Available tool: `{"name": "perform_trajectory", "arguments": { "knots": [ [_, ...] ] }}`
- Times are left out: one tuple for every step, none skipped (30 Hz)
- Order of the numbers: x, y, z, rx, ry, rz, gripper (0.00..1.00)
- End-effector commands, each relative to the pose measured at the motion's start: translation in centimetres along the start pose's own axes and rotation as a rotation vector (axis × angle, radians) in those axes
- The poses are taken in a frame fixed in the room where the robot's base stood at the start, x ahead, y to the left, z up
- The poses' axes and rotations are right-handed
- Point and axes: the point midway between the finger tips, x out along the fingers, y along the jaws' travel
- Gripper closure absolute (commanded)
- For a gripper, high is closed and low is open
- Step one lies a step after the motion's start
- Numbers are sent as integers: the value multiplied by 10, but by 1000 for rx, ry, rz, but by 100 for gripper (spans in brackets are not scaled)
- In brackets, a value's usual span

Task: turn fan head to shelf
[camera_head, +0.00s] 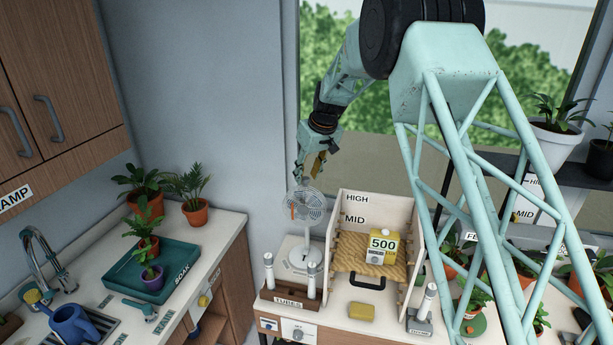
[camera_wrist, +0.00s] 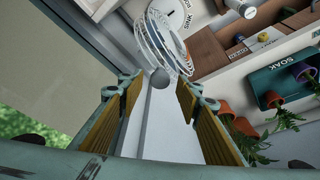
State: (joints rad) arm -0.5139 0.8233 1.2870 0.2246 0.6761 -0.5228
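The desk fan has a round white wire cage (camera_head: 306,205) and stands on a white base (camera_head: 297,258) at the back of the counter. My gripper (camera_head: 311,170) is just above the fan, pointing down. In the wrist view my gripper (camera_wrist: 160,88) is open, with yellow pads on both fingers and nothing between them. There, the fan cage (camera_wrist: 168,38) and its grey motor (camera_wrist: 159,78) lie just beyond the fingertips, apart from the pads. A dark shelf (camera_head: 510,160) with potted plants is at the right.
A wooden box rack (camera_head: 347,205) marked HIGH and MID stands right of the fan, holding a yellow "500" pack (camera_head: 381,246). A tubes holder (camera_head: 290,291) is in front. A green SOAK tray (camera_head: 178,272) with plants is at the left. The window is behind.

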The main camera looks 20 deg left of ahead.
Motion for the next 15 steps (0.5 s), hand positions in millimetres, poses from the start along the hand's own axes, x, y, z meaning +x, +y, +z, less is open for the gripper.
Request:
{"name": "perform_trajectory", "arguments": {
  "knots": [
    [3, 0, 0, 0, 0, 0, 68],
    [4, 0, 0, 0, 0, 0, 68],
    [6, 0, 0, 0, 0, 0, 68],
    [7, 0, 0, 0, 0, 0, 68],
    [8, 0, 0, 0, 0, 0, 68],
    [9, 0, 0, 0, 0, 0, 68],
    [10, 0, 0, 0, 0, 0, 68],
    [10, 0, 0, 0, 0, 0, 68],
    [10, 0, 0, 0, 0, 0, 68],
    [11, 0, 0, 0, 1, 0, 68],
    [11, 0, 0, 0, 1, 0, 68],
    [11, 0, 0, 0, 1, 0, 68],
    [11, 0, 0, 0, 1, 0, 68],
    [11, 0, 0, 0, 1, 0, 68],
    [11, 0, 0, 0, 1, 0, 68]
  ]
}}
